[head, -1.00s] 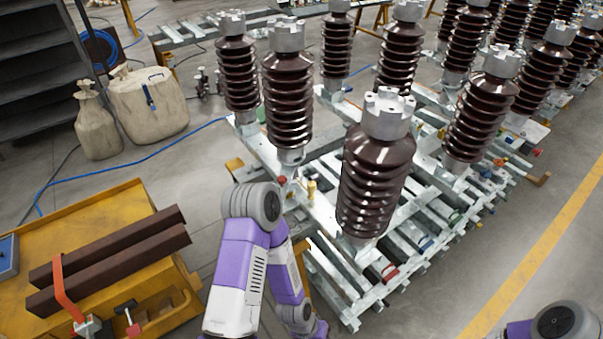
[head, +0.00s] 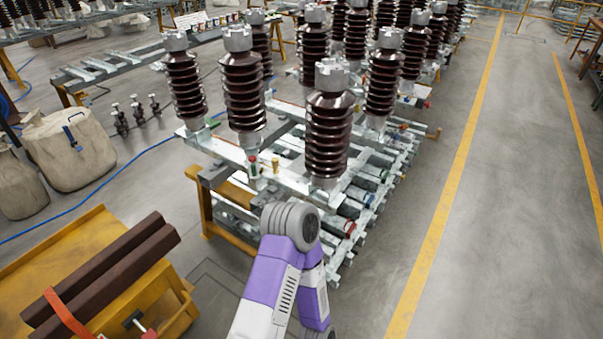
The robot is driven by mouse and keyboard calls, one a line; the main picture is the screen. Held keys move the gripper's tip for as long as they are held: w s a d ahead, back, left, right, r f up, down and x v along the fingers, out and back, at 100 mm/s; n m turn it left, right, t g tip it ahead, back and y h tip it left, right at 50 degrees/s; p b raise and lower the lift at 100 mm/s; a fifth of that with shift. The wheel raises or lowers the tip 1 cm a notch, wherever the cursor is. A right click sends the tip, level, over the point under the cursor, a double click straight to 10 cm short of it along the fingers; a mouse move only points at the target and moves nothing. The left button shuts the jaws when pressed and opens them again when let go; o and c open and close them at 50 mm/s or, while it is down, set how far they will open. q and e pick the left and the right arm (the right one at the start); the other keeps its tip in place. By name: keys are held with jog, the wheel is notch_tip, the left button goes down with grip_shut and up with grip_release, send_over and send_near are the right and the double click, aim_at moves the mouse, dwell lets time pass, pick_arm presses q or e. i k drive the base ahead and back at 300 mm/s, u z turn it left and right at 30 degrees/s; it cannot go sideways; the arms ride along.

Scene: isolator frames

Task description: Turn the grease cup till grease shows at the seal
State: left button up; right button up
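A small brass-coloured fitting (head: 275,165) stands on the pale metal frame (head: 232,155), between the brown ribbed insulators. It may be the grease cup, but it is too small to be sure. No grease or seal can be made out. My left arm rises from the bottom, in front of the frame, with its bent joint highest. Neither gripper shows.
A yellow cart (head: 60,250) with dark brown bars (head: 110,272) is at lower left. Canvas sacks (head: 70,150) and a blue hose (head: 100,195) lie beyond it. Several insulators (head: 328,135) stand on the frame. Open floor (head: 500,200) with yellow lines lies to the right.

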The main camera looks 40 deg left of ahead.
aim_at(274, 160)
jog(key=u, duration=0.65)
jog(key=i, duration=0.35)
jog(key=u, duration=0.7)
jog(key=i, duration=0.8)
jog(key=z, duration=0.05)
